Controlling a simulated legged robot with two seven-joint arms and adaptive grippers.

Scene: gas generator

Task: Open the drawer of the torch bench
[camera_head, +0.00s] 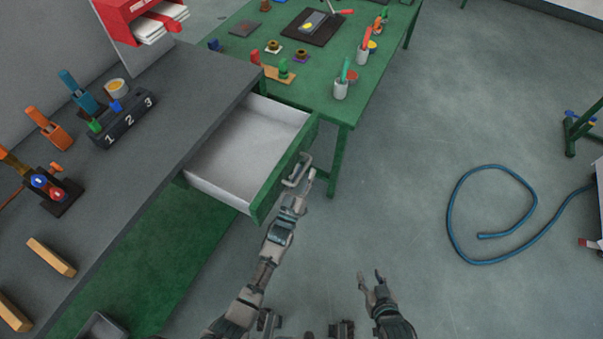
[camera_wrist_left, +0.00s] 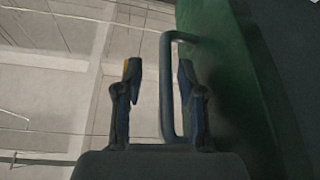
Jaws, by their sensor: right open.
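The drawer (camera_head: 250,145) has a white, empty-looking interior and a green front (camera_head: 284,167). It stands pulled well out from under the grey bench top (camera_head: 190,95). My left gripper (camera_head: 300,193) is at this handle. In the left wrist view, the handle bar (camera_wrist_left: 168,90) runs between the two fingers of my left gripper (camera_wrist_left: 160,85). The fingers are apart, with a clear gap on the left side of the bar. My right gripper (camera_head: 371,280) is open and empty above the floor.
A green table (camera_head: 335,108) with cups and small parts stands behind the drawer; its leg is close to the drawer front. A numbered block (camera_head: 125,120) and torches sit on the bench. A blue hose (camera_head: 450,215) lies on the right floor. The middle floor is clear.

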